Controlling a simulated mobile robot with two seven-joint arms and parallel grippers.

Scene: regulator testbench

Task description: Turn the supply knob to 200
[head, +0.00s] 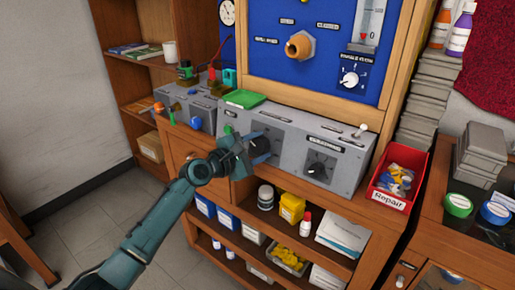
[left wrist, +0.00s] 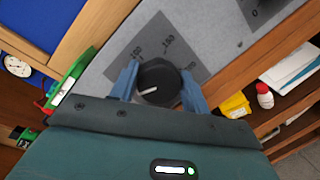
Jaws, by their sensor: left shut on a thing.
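The supply knob (left wrist: 158,83) is a round black dial on a dark plate (left wrist: 150,50) of the grey console (head: 338,156). In the left wrist view its white line lies toward the left finger, away from the 200 mark (left wrist: 190,66) at the knob's upper right. Marks that look like 100 and 150 show above the knob. My left gripper (left wrist: 165,87) is shut on the knob, one blue finger on each side. In the head view my left gripper (head: 262,149) is at the console's front and largely hides the knob. My right gripper is not in view.
Another black knob (head: 320,166) and a toggle switch (head: 360,131) are to the right on the console. A green item (head: 244,98) lies on its top. A red Repair bin (head: 397,181) stands at its right. Bottles and boxes fill the shelf below.

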